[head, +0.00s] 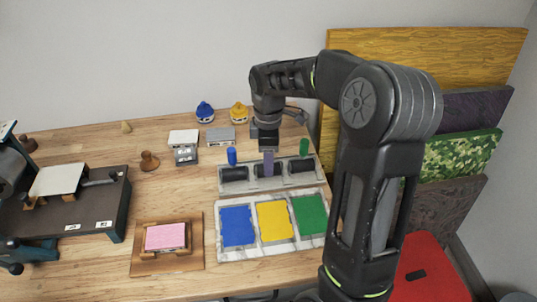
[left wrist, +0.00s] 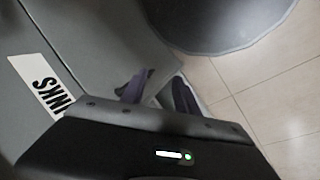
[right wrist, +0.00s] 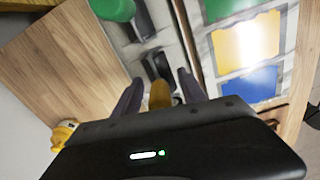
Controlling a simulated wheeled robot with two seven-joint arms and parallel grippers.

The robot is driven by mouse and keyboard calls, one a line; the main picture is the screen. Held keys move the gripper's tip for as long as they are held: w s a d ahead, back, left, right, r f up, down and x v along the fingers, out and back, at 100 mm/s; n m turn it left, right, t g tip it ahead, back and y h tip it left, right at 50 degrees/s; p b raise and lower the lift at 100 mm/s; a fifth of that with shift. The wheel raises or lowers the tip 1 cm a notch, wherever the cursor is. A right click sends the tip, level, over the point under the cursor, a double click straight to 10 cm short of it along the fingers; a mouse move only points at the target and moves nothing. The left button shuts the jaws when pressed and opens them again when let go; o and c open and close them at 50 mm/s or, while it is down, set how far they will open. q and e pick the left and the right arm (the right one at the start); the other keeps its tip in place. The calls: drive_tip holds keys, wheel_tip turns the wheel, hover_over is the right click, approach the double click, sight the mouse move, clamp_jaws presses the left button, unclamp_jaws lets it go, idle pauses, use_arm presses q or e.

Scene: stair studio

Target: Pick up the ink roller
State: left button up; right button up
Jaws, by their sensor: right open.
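The ink rollers rest in a grey rack (head: 233,186) on the wooden table. In the head view one has a blue handle (head: 232,156) and another a green handle (head: 304,147). The middle roller's yellow handle (right wrist: 160,95) shows in the right wrist view; my gripper hides it in the head view. My right gripper (head: 268,165) is over the middle of the rack, pointing down. Its fingers are open, one on each side of the yellow handle, with no clear grip. My left gripper (left wrist: 158,92) shows only in its wrist view, fingers apart and empty.
A tray (head: 222,257) with blue, yellow and green ink lies in front of the rack. A pink block on a wooden board (head: 140,265) lies left of it. A press (head: 70,215) stands far left. Small blue and yellow items (head: 239,112) stand behind.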

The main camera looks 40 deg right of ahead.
idle(0.5)
clamp_jaws()
idle(0.3)
drive_tip(key=shift+s, duration=0.1)
